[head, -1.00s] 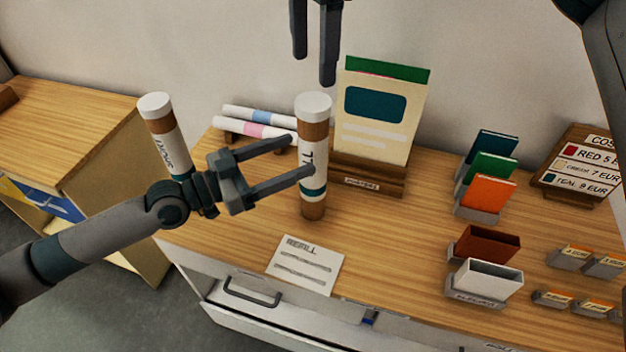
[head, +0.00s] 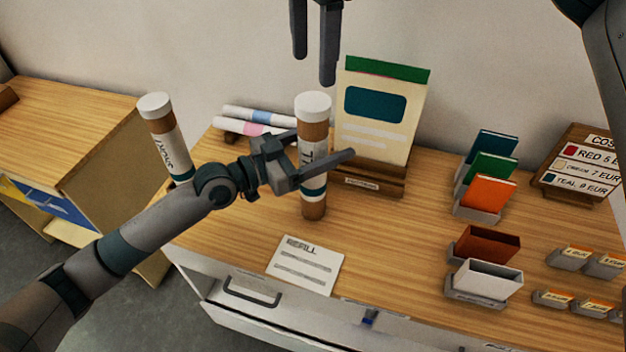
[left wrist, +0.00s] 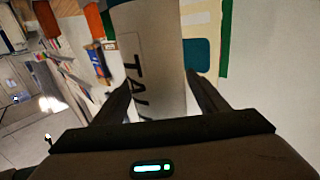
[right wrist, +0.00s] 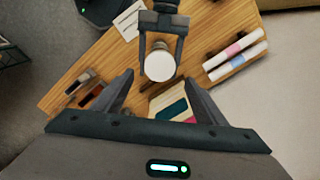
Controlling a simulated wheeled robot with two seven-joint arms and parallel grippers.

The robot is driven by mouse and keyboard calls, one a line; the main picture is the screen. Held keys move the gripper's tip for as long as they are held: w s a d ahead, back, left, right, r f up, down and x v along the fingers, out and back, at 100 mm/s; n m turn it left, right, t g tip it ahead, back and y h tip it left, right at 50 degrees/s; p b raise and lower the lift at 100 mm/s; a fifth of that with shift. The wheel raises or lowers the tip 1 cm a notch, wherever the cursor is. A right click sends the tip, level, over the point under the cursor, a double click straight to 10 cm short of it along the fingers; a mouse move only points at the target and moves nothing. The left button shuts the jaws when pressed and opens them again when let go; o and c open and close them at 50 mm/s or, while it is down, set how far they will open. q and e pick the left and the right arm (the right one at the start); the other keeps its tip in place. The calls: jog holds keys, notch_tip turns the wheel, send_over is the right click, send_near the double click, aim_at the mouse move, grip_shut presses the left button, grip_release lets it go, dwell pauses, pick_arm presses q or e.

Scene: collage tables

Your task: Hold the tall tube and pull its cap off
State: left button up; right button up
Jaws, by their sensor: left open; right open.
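The tall tube (head: 313,140) stands upright on the table, brown with a white label and a teal band. Its white cap (head: 313,104) is on top. My left gripper (head: 326,147) is open with its fingers on either side of the tube's label; part of the tube is hidden behind the near finger. The tube's "TAL" label (left wrist: 150,65) fills the middle between the fingers in the left wrist view. My right gripper (head: 314,75) is open and empty above the cap. In the right wrist view the cap (right wrist: 160,66) shows from above, beyond the fingertips.
A shorter capped tube (head: 164,135) stands to the left. Two rolled papers (head: 255,122) lie behind. A display board (head: 378,115) stands close behind the tall tube at right. A refill card (head: 305,264) lies in front. Small card holders (head: 484,276) stand at right.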

aim_at(314, 101)
pick_arm(q)
jog(key=c, duration=1.6)
pick_arm(e)
jog(key=shift+o, duration=0.9)
notch_tip(314, 101, up, 5)
jog(key=m, duration=0.4)
jog(key=shift+f+m, duration=0.15)
jog(key=shift+m, duration=0.15)
jog(key=shift+f, duration=0.1)
jog(key=shift+f, duration=5.95)
